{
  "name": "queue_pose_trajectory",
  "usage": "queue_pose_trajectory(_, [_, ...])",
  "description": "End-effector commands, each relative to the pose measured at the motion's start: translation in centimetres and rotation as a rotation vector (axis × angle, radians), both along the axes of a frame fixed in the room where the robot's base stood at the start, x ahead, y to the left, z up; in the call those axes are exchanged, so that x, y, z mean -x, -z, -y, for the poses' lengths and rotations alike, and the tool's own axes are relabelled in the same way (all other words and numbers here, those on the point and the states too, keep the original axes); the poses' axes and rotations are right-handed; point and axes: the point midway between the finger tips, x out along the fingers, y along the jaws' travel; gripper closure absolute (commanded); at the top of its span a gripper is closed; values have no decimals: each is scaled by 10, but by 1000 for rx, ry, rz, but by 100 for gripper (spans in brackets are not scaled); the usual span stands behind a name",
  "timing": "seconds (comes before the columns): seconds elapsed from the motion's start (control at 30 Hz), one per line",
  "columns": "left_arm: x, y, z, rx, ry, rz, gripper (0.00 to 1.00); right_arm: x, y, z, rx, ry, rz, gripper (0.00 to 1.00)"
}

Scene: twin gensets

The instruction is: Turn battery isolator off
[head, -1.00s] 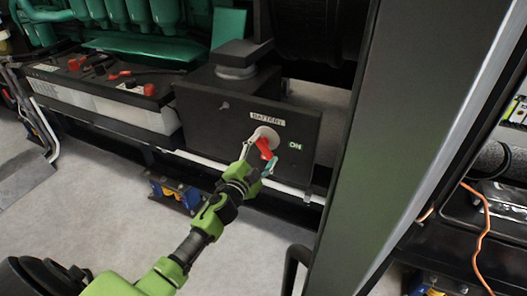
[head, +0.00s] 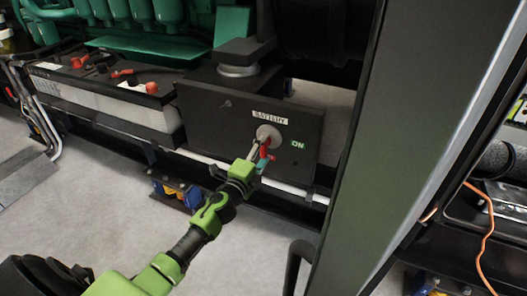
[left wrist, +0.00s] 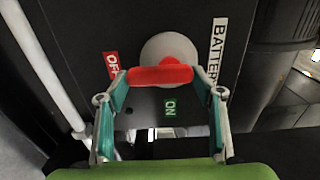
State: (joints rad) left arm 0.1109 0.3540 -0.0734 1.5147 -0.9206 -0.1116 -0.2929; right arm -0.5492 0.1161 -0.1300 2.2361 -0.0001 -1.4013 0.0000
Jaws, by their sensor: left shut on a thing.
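The battery isolator has a red handle (head: 265,150) on a pale round disc (head: 268,135), on the front of a dark box. My left gripper (head: 258,156) is at the handle and shut on it. In the left wrist view the red handle (left wrist: 160,75) lies across the picture between the two fingertips of my left gripper (left wrist: 162,80). The disc (left wrist: 168,48) is behind it. A green ON label (left wrist: 170,105) is below the handle and a red OFF label (left wrist: 111,65) is left of it. My right gripper is not in view.
A BATTERY label (head: 270,115) sits above the disc. Left of the box is a battery bank (head: 110,100) with red and black terminals. A dark upright post (head: 415,130) stands close on the right. The grey floor (head: 90,215) at left is clear.

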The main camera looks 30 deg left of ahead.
Motion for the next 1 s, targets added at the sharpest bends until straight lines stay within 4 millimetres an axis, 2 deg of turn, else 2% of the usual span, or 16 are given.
queue_pose_trajectory(0.47, [1,2,1,-22,2,-4,60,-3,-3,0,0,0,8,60])
queue_pose_trajectory(0.5, [1,2,1,-22,1,-4,36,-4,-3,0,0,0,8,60])
queue_pose_trajectory(0.57, [1,2,1,-21,1,-4,22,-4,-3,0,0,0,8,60])
queue_pose_trajectory(0.87, [0,1,0,-16,1,-2,22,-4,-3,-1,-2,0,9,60])
queue_pose_trajectory(1.0, [7,1,0,-16,1,-2,22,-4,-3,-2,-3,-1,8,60])
